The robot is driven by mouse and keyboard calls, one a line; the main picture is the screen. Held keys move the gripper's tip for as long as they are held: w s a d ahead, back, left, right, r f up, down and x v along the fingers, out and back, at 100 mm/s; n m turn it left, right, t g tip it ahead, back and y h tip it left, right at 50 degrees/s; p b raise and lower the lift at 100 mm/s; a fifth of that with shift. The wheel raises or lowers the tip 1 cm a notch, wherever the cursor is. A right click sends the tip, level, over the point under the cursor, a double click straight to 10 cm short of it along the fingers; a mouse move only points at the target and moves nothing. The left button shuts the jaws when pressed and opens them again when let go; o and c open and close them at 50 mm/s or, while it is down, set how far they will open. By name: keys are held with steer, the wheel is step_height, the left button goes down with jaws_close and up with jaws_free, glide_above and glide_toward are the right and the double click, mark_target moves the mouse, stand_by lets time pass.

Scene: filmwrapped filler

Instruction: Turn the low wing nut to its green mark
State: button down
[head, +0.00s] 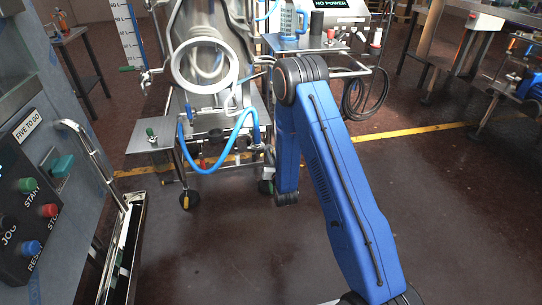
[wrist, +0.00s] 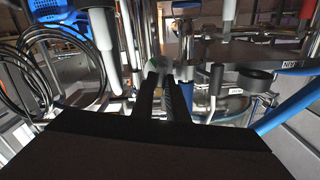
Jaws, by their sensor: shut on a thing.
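In the wrist view my gripper (wrist: 164,78) reaches forward with its two dark fingers close together. They are shut on a small metal piece, the wing nut (wrist: 160,65), which shows only partly between and beyond the fingertips. A greenish patch shows by the left fingertip; I cannot tell whether it is the mark. The angle of the wings is too small to read. In the head view my blue arm bends down at the right side of the steel filling machine (head: 205,62), and the gripper and nut are hidden there.
A blue hose (head: 236,133) loops across the machine's front, close to the arm. Pipes and a black coiled cable (wrist: 40,65) crowd the wrist view. A control panel (head: 40,200) stands at the left. The floor (head: 450,220) at the right is clear.

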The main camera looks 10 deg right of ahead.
stand_by(0.3)
steer(key=m, duration=1.8)
steer(key=f+m, duration=0.1)
steer(key=m, duration=0.8)
steer(key=shift+s+d, duration=0.1)
steer(key=shift+d, duration=0.05)
steer(key=shift+f, duration=0.1)
stand_by(0.4)
steer(key=c, duration=1.7)
jaws_free()
steer(key=shift+c, duration=0.2)
